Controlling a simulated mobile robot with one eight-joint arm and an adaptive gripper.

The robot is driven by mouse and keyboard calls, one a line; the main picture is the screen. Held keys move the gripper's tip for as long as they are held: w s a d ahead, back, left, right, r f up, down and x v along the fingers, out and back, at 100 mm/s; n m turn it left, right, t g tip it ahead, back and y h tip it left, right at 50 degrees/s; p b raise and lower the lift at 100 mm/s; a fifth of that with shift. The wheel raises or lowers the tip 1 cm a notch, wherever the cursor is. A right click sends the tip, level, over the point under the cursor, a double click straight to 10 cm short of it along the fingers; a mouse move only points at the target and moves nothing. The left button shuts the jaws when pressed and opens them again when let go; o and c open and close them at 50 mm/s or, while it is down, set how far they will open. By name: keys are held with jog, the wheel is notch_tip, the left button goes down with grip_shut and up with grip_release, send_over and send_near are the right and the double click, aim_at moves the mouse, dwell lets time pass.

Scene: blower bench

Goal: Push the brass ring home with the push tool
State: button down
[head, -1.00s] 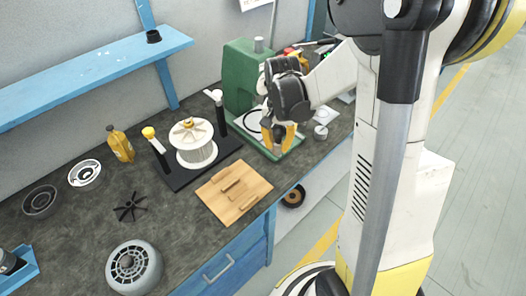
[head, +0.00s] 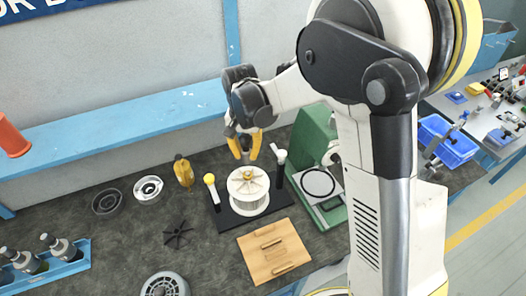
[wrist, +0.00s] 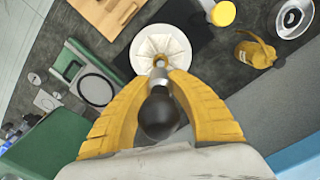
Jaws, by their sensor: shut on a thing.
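My gripper (head: 243,146) is shut on the push tool, high over the white bladed wheel (head: 248,199). In the wrist view the push tool (wrist: 158,115) shows a dark round knob between the yellow fingers and a pale metal end pointing away. The brass ring (head: 247,175) sits at the wheel's hub. In the wrist view the ring (wrist: 160,61) appears just beyond the tool's end, nearly in line with it. A gap shows between tool and ring in the head view. The wheel stands on a black base (head: 225,219).
A post with a yellow top (head: 209,179) and one with a white top (head: 281,157) flank the wheel. A green press (head: 316,140) stands right. A wooden board (head: 265,270) lies in front, a yellow bottle (head: 183,174) to the left. A blue shelf (head: 120,130) runs behind.

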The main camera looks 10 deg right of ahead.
aim_at(247, 173)
jog(key=shift+s, duration=0.15)
jog(key=shift+f+b, duration=0.1)
jog(key=shift+b, duration=0.2)
jog(key=shift+f, duration=0.2)
jog(key=shift+f+b, duration=2.05)
jog(key=shift+f, duration=0.35)
jog(key=shift+f+b, duration=0.65)
jog(key=shift+f, duration=0.15)
jog(key=shift+r, duration=0.15)
jog(key=shift+r+p, duration=2.25)
jog(key=shift+r, duration=1.15)
